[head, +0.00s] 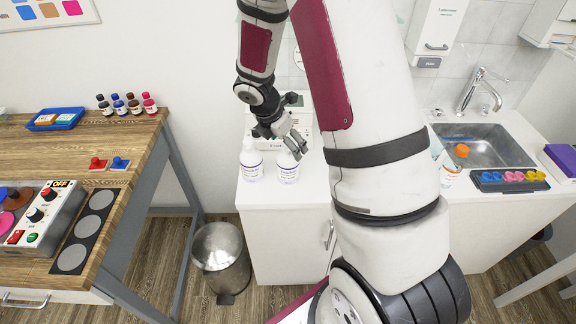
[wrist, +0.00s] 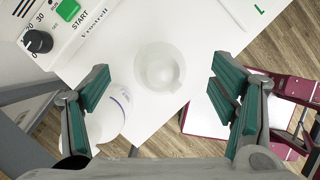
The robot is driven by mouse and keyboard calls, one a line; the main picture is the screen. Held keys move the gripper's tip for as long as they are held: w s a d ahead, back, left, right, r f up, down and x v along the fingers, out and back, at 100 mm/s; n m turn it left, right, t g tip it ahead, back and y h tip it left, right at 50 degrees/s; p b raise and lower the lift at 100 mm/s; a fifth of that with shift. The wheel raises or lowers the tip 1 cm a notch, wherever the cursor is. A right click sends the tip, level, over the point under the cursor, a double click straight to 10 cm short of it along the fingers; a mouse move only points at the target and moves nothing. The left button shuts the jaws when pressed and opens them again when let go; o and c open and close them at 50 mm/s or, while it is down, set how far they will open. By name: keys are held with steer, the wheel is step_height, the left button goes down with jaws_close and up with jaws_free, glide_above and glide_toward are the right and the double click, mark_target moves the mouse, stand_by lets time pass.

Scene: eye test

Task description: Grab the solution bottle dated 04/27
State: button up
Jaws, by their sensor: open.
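Two white bottles with blue-printed labels stand upright on the white counter in the head view: a left bottle (head: 251,164) and a right bottle (head: 287,170). The dates on their labels are too small to read. My gripper (head: 296,146) is open, just above the right bottle. In the wrist view my gripper (wrist: 160,86) has its green-padded fingers spread wide. A round white bottle top (wrist: 160,68) shows between and a little beyond the fingertips, apart from both. Another white bottle (wrist: 112,108) with blue print is partly hidden behind the left finger.
A white device with a green START button (wrist: 69,10) stands close behind the bottles. An orange-capped bottle (head: 452,167), a sink (head: 485,150) and a dark tray (head: 508,187) of coloured pieces lie right. A wooden bench (head: 135,150) and a metal bin (head: 221,262) are left.

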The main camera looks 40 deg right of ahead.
steer(key=p+x, duration=0.1)
steer(key=x, duration=0.4)
steer(key=shift+f, duration=0.2)
steer(key=shift+c, duration=0.3)
jaws_close()
